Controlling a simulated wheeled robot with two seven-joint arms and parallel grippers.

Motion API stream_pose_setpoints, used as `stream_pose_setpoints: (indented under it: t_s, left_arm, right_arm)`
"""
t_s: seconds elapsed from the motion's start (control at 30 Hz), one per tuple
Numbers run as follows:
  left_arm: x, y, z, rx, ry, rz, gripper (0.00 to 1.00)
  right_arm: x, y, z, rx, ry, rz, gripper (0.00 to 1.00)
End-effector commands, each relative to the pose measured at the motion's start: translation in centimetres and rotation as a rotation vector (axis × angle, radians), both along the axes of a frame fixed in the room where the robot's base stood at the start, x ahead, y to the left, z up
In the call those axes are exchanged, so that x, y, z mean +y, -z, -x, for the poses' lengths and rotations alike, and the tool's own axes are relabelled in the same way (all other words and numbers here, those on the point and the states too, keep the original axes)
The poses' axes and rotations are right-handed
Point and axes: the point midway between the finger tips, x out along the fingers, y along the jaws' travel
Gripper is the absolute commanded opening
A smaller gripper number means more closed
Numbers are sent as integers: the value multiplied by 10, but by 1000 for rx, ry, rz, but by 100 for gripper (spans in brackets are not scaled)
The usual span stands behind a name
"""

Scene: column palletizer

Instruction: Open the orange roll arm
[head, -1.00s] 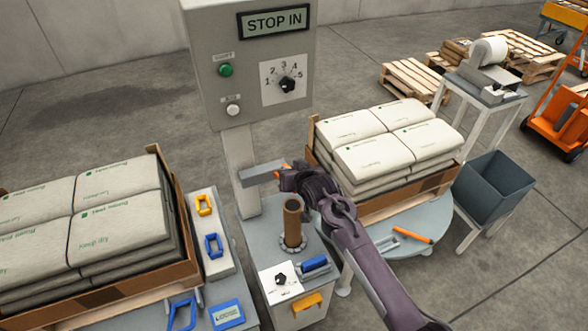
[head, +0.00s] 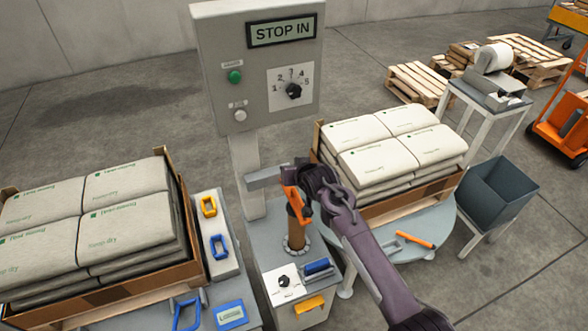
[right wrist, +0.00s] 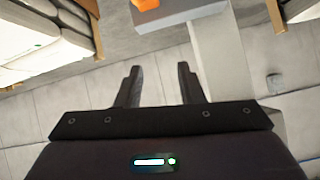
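An orange arm (head: 292,202) shows at the top of the upright brown core (head: 296,238), beside the end of a grey bracket (head: 264,178) on the control post. My right gripper (head: 302,178) is at the bracket end, right by the orange part and partly covering it. In the right wrist view my right gripper (right wrist: 158,82) has its two fingers apart with nothing between them. An orange piece (right wrist: 145,4) on a grey block is beyond them at the top edge. Contact with the orange arm cannot be told. My left gripper is out of view.
A grey control box (head: 255,65) reading STOP IN stands behind. Stacked bags (head: 390,150) are right and more bags (head: 90,220) left. A grey turntable (head: 440,225) carries an orange bar (head: 415,240). A dark bin (head: 497,190) stands at right.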

Motion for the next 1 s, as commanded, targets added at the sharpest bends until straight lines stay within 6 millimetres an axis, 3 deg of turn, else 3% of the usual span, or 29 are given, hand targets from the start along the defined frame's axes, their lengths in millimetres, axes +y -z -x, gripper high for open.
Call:
stream_pose_setpoints:
  t_s: [0.33, 0.7, 1.0]
  left_arm:
    - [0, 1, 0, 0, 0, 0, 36]
    - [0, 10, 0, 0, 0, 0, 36]
    - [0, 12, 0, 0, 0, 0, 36]
  right_arm:
    - [-3, -5, 5, -3, 1, 1, 34]
    - [-15, -33, 45, -2, 0, 0, 34]
    - [-19, -45, 60, 0, 1, 1, 34]
